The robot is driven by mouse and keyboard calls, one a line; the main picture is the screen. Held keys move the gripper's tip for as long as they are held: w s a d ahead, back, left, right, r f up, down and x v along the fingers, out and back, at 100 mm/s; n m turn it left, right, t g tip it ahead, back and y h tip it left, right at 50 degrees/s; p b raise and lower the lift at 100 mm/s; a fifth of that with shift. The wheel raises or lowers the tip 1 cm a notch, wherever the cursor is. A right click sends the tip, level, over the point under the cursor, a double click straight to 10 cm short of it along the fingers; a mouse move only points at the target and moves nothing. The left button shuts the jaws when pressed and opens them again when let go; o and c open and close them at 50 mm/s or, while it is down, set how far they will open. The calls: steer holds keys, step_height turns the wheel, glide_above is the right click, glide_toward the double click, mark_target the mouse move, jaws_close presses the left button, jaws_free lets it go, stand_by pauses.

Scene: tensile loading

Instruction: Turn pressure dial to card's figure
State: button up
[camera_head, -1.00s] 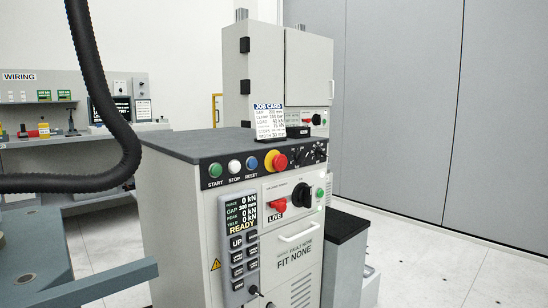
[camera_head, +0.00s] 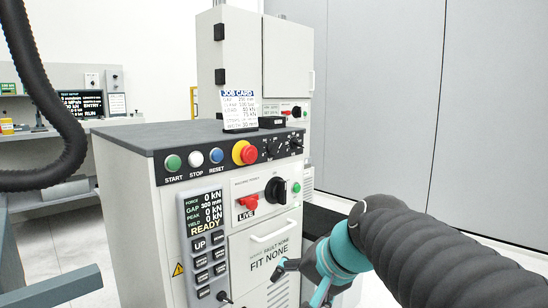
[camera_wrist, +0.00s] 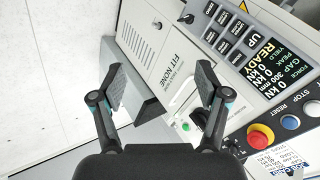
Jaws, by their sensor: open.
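The job card (camera_head: 238,109) stands upright on top of the grey cabinet. Its line for clamp seems to read 100 bar, but the print is small and blurred. Two small black knobs (camera_head: 272,147) (camera_head: 296,145) sit right of the red emergency stop on the cabinet's upper strip. I cannot read which is the pressure dial. My gripper (camera_wrist: 161,86) is open and empty, in front of the cabinet's face; its fingers are apart in the wrist view. The card also shows at that view's lower right corner (camera_wrist: 280,160).
The emergency stop (camera_head: 244,152) protrudes beside the start, stop and reset buttons. Open floor lies right.

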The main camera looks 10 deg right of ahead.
steer(key=w+r+m+t+y+b, duration=0.15)
steer(key=w+r+m, duration=0.25)
steer(key=w, duration=0.5)
steer(key=m+t+y+b, duration=0.4)
steer(key=m+t+y, duration=0.15)
steer(key=m, duration=0.25)
glide_toward(274, 149)
steer(key=p+x, duration=0.2)
steer(key=x, duration=0.6)
steer(key=shift+d+t, duration=0.2)
steer(key=shift+t, duration=0.2)
steer(key=shift+w, duration=0.15)
steer(key=shift+c, duration=0.2)
steer(key=c, duration=1.1)
